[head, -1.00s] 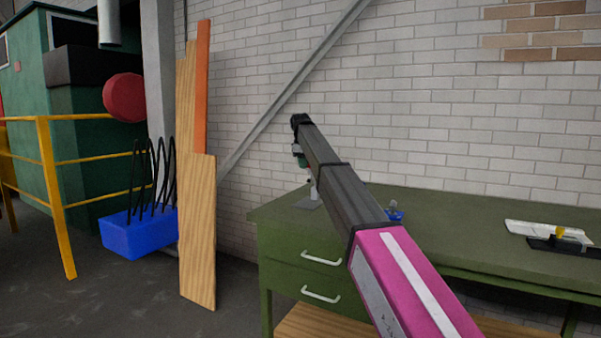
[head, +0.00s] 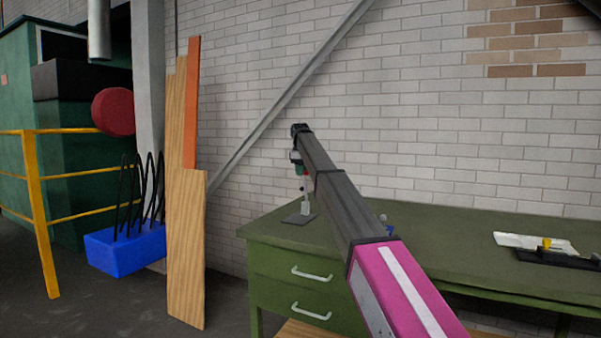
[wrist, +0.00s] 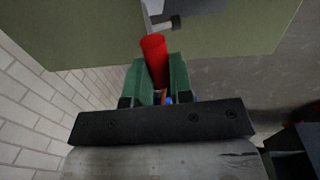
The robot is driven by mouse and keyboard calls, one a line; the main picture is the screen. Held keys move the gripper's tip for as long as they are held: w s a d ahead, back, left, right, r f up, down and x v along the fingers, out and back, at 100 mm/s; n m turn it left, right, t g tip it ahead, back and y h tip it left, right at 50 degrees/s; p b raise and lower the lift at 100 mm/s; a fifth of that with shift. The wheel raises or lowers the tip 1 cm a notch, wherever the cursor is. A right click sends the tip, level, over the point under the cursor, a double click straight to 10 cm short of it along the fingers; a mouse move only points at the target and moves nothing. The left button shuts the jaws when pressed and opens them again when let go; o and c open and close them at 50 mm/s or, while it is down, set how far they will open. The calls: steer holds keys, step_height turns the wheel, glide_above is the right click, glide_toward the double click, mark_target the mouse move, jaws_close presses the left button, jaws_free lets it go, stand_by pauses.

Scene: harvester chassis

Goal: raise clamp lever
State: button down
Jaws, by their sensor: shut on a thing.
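The clamp stands on the left end of the green workbench, with a grey base plate (head: 298,219) and a small light upright body (head: 306,209). Its lever has a red cylindrical grip (wrist: 154,60). My gripper (head: 300,169) is above the clamp, small and partly hidden by my arm in the head view. In the wrist view my gripper (wrist: 160,78) has its green fingers on either side of the red grip, shut on it. A grey part with a dark end (wrist: 166,24) of the clamp shows just beyond the grip. The lever's lower part is mostly hidden.
The green workbench (head: 450,240) has drawers at its left end. A white and black device (head: 545,248) lies at its right, and a small blue item is partly behind my arm. A brick wall (head: 420,120) stands behind. Wooden boards (head: 187,240) and a blue bin (head: 125,249) are left.

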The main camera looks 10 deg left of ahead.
steer(key=shift+w+d+r, duration=0.2)
steer(key=shift+w+d, duration=0.05)
steer(key=shift+w, duration=0.45)
steer(key=c, duration=1)
jaws_free()
steer(key=shift+w+d, duration=0.1)
steer(key=shift+w, duration=0.05)
steer(key=shift+s, duration=0.35)
steer(key=r, duration=0.7)
steer(key=s+r, duration=0.1)
steer(key=r, duration=0.2)
steer(key=shift+a+r, duration=0.3)
steer(key=shift+a, duration=0.05)
